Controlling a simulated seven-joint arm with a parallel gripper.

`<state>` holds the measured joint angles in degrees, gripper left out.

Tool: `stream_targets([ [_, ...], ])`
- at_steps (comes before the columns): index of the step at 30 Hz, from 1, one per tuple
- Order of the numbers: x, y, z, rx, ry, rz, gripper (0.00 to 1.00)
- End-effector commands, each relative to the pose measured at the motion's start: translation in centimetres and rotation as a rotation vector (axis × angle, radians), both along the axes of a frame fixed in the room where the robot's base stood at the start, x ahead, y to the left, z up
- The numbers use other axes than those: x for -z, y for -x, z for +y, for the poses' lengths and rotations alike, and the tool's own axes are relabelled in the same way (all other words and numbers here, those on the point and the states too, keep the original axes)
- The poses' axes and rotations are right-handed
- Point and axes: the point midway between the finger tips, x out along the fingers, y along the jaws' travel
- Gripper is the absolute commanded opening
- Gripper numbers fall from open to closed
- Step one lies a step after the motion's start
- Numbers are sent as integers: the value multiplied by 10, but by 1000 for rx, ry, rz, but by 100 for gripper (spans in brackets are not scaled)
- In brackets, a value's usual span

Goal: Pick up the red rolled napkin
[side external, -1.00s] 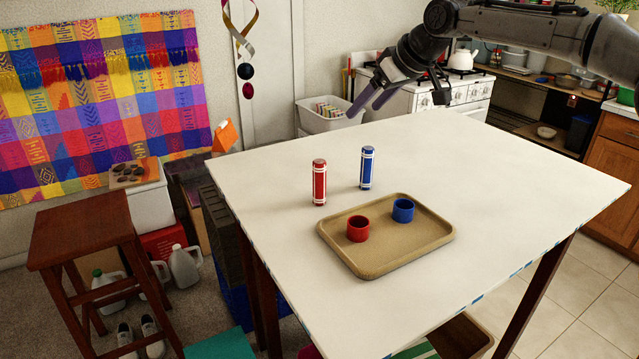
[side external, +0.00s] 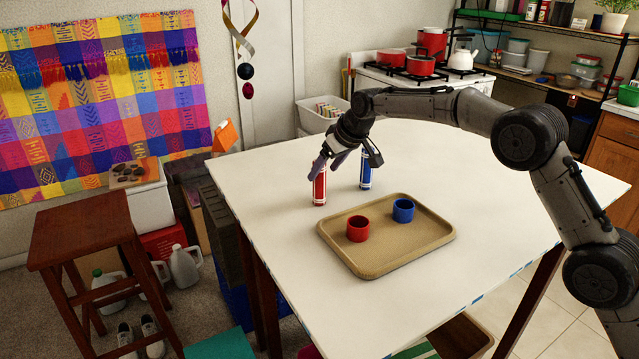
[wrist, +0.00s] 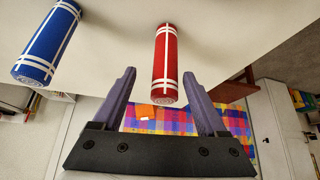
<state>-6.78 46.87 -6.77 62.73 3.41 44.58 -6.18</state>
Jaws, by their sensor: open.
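The red rolled napkin (side external: 319,192) stands upright on the white table, with white bands near its ends. It also shows in the wrist view (wrist: 165,62). My gripper (side external: 328,168) is open at the napkin's upper part and hides its top in the side view. In the wrist view the napkin's near end lies between the two purple fingers (wrist: 160,77), with a gap on each side. I see no contact. A blue rolled napkin (side external: 365,180) stands upright just right of it; it is at the upper left in the wrist view (wrist: 47,45).
A tan tray (side external: 370,268) lies in front of the napkins, holding a red ring (side external: 358,229) and a blue ring (side external: 403,210). The table's (side external: 270,170) left edge is not far from the red napkin. The right of the tabletop is clear.

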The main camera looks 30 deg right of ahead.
Motion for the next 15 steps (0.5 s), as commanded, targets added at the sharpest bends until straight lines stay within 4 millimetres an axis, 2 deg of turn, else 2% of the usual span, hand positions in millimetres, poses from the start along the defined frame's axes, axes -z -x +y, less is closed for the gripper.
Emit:
stream_targets([
  [15, 41, -29, 13, -1, -1, 0, 75],
])
